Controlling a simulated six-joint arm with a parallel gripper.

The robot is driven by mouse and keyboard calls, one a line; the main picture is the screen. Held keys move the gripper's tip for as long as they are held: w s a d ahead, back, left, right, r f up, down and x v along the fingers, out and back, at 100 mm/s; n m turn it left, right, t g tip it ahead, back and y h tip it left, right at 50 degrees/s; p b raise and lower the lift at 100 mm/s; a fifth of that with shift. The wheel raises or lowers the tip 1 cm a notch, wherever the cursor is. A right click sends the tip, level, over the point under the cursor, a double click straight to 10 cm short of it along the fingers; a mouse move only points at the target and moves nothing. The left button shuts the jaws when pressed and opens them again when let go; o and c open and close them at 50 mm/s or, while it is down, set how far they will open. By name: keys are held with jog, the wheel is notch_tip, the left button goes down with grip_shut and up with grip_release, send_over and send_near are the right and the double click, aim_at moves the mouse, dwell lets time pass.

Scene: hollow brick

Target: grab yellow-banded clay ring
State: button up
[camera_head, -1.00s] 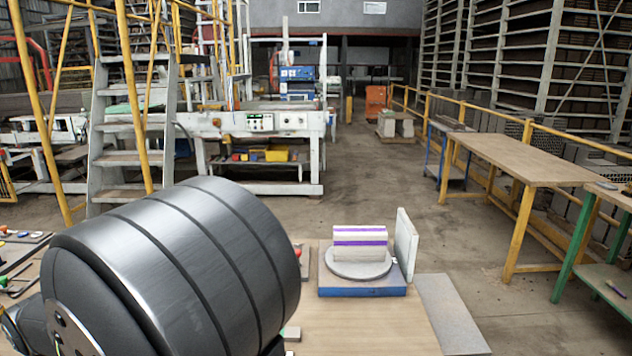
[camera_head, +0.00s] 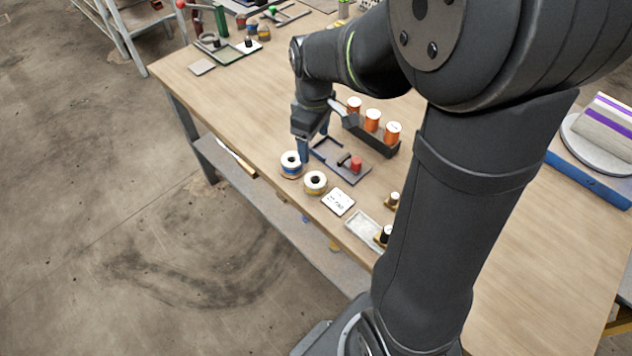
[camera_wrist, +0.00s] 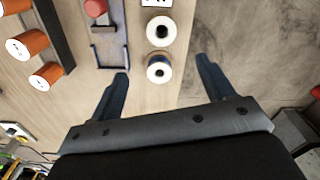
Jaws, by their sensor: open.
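Two pale rings with dark centre holes stand near the table's front edge. The one that looks yellow-banded (camera_head: 315,183) sits nearer the white card; in the wrist view it is the upper ring (camera_wrist: 161,31). The other ring (camera_head: 291,163) shows a blue band and a brownish base; in the wrist view it is the lower ring (camera_wrist: 160,69). My gripper (camera_head: 304,148) is open, beside the blue-banded ring. In the wrist view its fingertips (camera_wrist: 162,72) lie either side of the blue-banded ring, and the yellow-banded ring is beyond them. Nothing is held.
A black rack (camera_head: 371,134) with orange spools (camera_head: 372,120) stands behind. A blue-grey holder (camera_head: 340,160) with a red piece (camera_head: 356,164) lies close to the gripper. A white card (camera_head: 338,202) and grey tray (camera_head: 364,230) lie right of the rings. The table edge is close.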

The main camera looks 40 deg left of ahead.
send_over(315, 177)
jog(key=f, duration=0.8)
jog(key=shift+s+d+f, duration=0.2)
jog(key=shift+s+f, duration=0.1)
jog(key=shift+f, duration=0.1)
jog(key=shift+s+d+f, duration=0.1)
jog(key=shift+d+f, duration=0.05)
jog(key=shift+f, duration=1.2)
jog(key=shift+d+f, duration=0.15)
jog(key=shift+f, duration=1.15)
jog(key=c, duration=1.1)
jog(key=shift+r, duration=0.1)
